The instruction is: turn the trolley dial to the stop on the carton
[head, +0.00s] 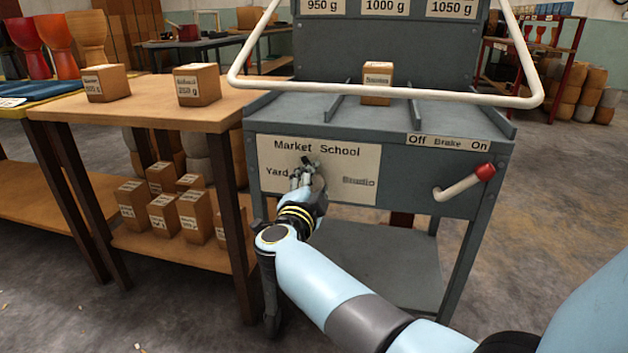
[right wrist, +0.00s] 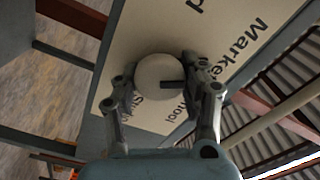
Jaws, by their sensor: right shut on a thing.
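The grey trolley (head: 300,115) stands ahead with a cream dial plate (head: 350,190) on its front, lettered Yard, Market, School and Studio. The dial is a round cream knob (right wrist: 155,75), seen in the right wrist view. Its dark mark faces the Market School line; the exact stop is unclear. My right gripper (head: 305,175) is shut on the dial, one finger on each side. In the head view the gripper hides the dial. A small brown carton (head: 377,88) sits on the trolley top; its label is too blurred to read. My left gripper is out of view.
A brake lever with a red tip (head: 484,172) sticks out at the trolley's right, under the Off Brake On label. A white rail (head: 390,92) crosses above the top. A wooden table (head: 150,110) with cartons stands close on the left.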

